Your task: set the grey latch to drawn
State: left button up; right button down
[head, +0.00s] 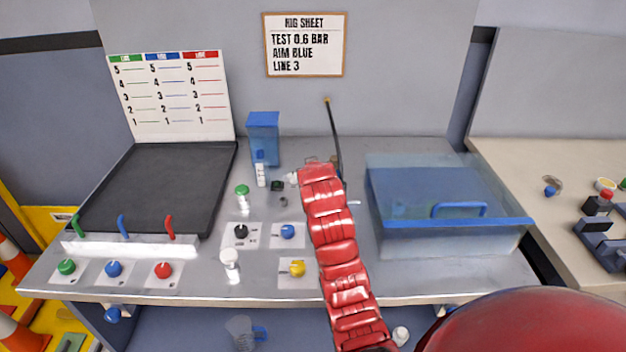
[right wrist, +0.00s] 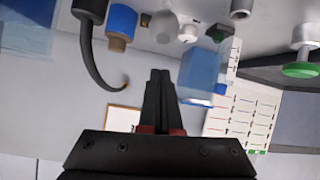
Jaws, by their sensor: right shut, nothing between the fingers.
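I cannot pick out the grey latch for certain. A small grey fitting (head: 282,201) sits on the bench above the blue-knob plate in the head view, but its form is too small to read. My right gripper (right wrist: 160,76) is shut and empty in the right wrist view, its fingertips together and touching nothing I can make out. In the head view my red right arm reaches up the middle of the bench and hides its own gripper and what lies behind it. My left gripper is in neither view.
A clear blue lidded tank (head: 450,222) stands right of my arm. A blue container (head: 263,135) and a thin dark hose (head: 334,130) stand at the back. The black tray (head: 160,180) is empty.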

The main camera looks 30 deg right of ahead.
jog(key=b+v, duration=0.2)
jog(key=v, duration=0.8)
jog(key=shift+w+r, duration=0.2)
jog(key=shift+r, duration=0.1)
